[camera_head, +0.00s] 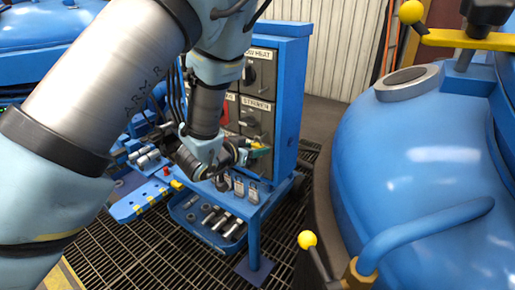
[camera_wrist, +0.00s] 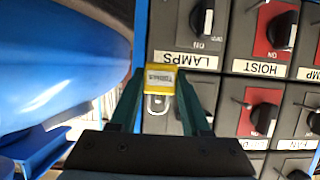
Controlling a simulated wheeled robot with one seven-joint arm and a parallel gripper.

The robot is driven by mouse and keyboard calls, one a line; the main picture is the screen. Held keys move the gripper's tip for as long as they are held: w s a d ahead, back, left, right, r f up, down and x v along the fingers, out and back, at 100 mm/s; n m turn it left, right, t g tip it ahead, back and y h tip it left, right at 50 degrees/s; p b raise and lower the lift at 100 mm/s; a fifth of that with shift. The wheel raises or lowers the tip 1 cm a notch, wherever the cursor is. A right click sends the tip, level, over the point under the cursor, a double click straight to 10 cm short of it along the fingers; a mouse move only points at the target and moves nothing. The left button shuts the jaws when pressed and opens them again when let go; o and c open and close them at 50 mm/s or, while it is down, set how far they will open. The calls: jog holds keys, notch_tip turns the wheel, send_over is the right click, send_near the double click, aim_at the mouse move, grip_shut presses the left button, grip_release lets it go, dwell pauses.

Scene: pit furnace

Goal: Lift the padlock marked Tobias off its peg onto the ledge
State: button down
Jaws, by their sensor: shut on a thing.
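A yellow padlock (camera_wrist: 160,89) with a pale label that seems to read "Tobias" sits between the green fingertips of my gripper (camera_wrist: 160,76) in the wrist view. The fingers are shut on its two sides. In the head view my gripper (camera_head: 258,150) is in front of the blue cabinet's switch panel, above the blue ledge (camera_head: 267,203). The padlock is too small there to make out clearly.
The switch panel (camera_head: 257,98) has rows of black knobs with labels; LAMPS and HOIST show in the wrist view. Several small grey padlocks (camera_head: 239,187) stand on the ledge. A lower tray (camera_head: 190,228) holds metal parts. A large blue vessel (camera_head: 420,150) stands close at right.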

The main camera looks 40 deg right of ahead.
jog(key=shift+s+a, duration=0.15)
jog(key=shift+a, duration=0.45)
jog(key=shift+s+a, duration=0.1)
jog(key=shift+a, duration=0.2)
jog(key=shift+s+a+b, duration=0.15)
jog(key=shift+a+b, duration=0.3)
jog(key=shift+a, duration=0.3)
jog(key=shift+s+a, duration=0.1)
jog(key=shift+a, duration=0.05)
